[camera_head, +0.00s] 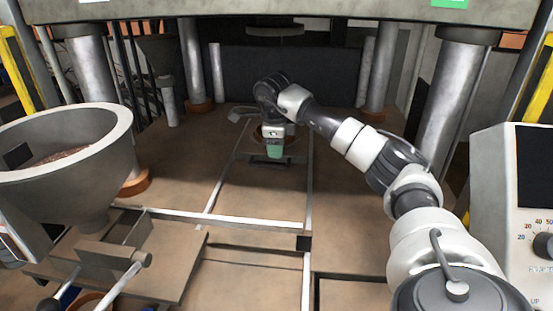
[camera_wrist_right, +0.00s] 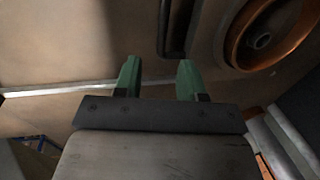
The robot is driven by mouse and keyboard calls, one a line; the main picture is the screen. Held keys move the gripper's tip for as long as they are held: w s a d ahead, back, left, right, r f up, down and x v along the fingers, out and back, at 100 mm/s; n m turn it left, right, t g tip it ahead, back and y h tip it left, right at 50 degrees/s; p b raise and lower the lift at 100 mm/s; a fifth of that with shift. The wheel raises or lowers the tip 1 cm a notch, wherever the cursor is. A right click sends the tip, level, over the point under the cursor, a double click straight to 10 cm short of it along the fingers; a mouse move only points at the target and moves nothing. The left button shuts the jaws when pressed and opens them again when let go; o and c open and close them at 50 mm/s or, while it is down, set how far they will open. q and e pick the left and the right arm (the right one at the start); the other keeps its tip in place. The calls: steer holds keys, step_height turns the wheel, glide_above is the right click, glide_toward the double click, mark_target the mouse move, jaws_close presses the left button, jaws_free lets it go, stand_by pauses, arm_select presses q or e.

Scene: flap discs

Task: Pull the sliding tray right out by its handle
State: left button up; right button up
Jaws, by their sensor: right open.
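The sliding tray (camera_wrist_right: 215,55) shows in the right wrist view as a brown plate carrying an orange-rimmed round mould (camera_wrist_right: 238,40). A dark bent bar, which looks like its handle (camera_wrist_right: 163,30), stands just beyond my fingertips. My right gripper (camera_wrist_right: 158,75) has two green fingers apart with nothing between them. In the head view my right gripper (camera_head: 275,152) points down between two pale rails, in front of the mould, and partly hides the tray and handle. I cannot tell whether a finger touches the handle. My left gripper is not in view.
Metal columns (camera_head: 193,62) stand around the press bed, under a heavy upper plate (camera_head: 300,10). A large grey hopper (camera_head: 120,155) is at left, a control box (camera_head: 495,190) at right. A cross bar (camera_head: 235,222) spans the rails. The bed between the rails is clear.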

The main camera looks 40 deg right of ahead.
mark_target(277, 166)
steer(key=f, duration=0.3)
steer(key=w+d+f+p, duration=0.1)
steer(key=f, duration=0.1)
steer(key=shift+d+f, duration=0.1)
steer(key=shift+f, duration=0.2)
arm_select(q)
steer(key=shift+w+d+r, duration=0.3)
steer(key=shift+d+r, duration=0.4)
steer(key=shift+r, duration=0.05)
arm_select(e)
steer(key=shift+s+f, duration=0.1)
steer(key=shift+f, duration=0.3)
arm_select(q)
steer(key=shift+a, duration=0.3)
arm_select(e)
jaws_close()
